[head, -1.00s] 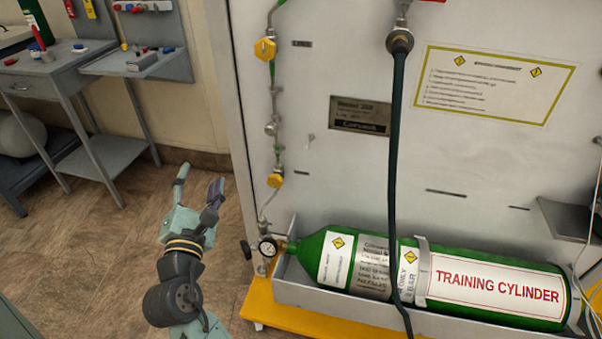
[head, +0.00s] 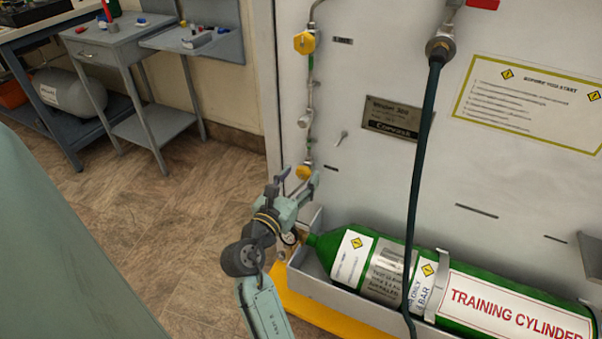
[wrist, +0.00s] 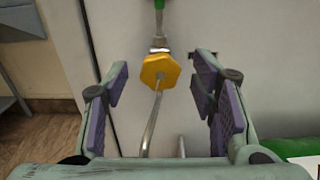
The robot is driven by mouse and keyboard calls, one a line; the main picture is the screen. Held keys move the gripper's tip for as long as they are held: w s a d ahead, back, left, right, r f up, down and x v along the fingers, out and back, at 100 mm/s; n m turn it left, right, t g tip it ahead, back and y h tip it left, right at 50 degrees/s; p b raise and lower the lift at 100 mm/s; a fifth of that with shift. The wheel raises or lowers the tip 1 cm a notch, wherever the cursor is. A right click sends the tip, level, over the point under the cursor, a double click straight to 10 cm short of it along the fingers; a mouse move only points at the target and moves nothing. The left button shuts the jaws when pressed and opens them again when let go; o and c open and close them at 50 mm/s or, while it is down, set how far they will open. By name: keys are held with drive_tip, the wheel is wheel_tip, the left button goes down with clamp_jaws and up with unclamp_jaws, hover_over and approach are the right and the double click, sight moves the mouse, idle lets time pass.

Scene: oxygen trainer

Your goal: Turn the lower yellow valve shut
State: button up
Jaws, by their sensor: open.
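The lower yellow valve (head: 303,172) is a small knob on the thin pipe at the left of the white panel. In the wrist view the valve (wrist: 160,71) shows as a yellow many-sided knob, ahead of and between my two fingers. My gripper (head: 298,180) is open, its fingers pointing up at the valve. In the wrist view my gripper (wrist: 165,100) has nothing between its pads, and a bent metal tube runs below the knob. I cannot tell whether a finger touches the valve.
An upper yellow valve (head: 304,42) sits higher on the same pipe. A dark hose (head: 415,190) hangs down the panel. A green training cylinder (head: 400,258) lies in a grey tray (head: 318,275) below. A grey workbench (head: 118,45) stands at left; the floor between is clear.

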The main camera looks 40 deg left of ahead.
drive_tip(key=shift+x, duration=0.8)
drive_tip(key=shift+c, duration=0.3)
drive_tip(key=c, duration=1.1)
